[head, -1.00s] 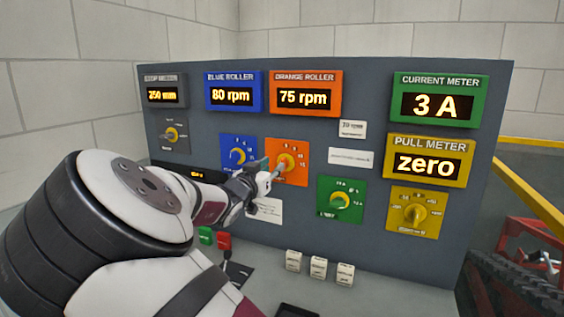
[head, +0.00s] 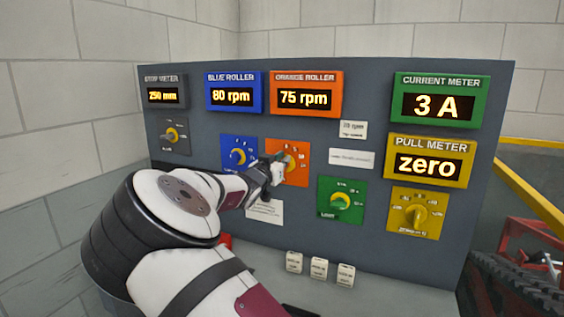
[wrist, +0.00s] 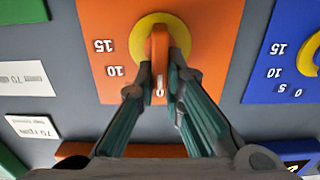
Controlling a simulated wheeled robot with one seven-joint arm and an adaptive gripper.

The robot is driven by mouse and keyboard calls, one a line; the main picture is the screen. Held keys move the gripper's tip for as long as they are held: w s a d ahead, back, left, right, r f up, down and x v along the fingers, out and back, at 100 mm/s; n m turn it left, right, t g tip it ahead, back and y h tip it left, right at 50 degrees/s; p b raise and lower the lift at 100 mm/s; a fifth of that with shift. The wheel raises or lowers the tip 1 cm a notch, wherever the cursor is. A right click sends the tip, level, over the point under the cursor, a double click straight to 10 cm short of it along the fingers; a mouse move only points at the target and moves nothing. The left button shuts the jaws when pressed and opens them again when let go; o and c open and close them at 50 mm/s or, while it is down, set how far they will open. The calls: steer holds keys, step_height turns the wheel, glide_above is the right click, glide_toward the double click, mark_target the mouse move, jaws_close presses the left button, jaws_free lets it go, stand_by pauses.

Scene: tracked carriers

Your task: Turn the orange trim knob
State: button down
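The orange trim knob is a yellow disc with an orange grip bar (wrist: 159,45), on the orange plate (head: 300,172) under the ORANGE ROLLER display (head: 305,96), which reads 75 rpm. In the wrist view the picture is upside down, and the bar points at the 0 mark. My gripper (wrist: 162,68) has its two fingertips on either side of the bar, closed in against it. In the head view my gripper (head: 278,172) covers the lower left of the knob.
The blue knob (head: 238,157) is close by on the left. The green knob (head: 340,202) and the yellow knob (head: 415,214) are farther right. White labels (head: 352,159) are on the panel. Several small white blocks (head: 319,268) stand below it.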

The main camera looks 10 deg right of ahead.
stand_by(0.4)
steer(key=shift+s+d+f+m+b, duration=0.15)
steer(key=shift+m+b, duration=0.25)
steer(key=shift+m, duration=1.05)
steer(key=shift+s+d+m+b, duration=0.1)
steer(key=shift+d+m+b, duration=0.2)
steer(key=shift+m, duration=1.15)
steer(key=shift+a, duration=0.1)
steer(key=c, duration=1.7)
jaws_free()
steer(key=v, duration=1.2)
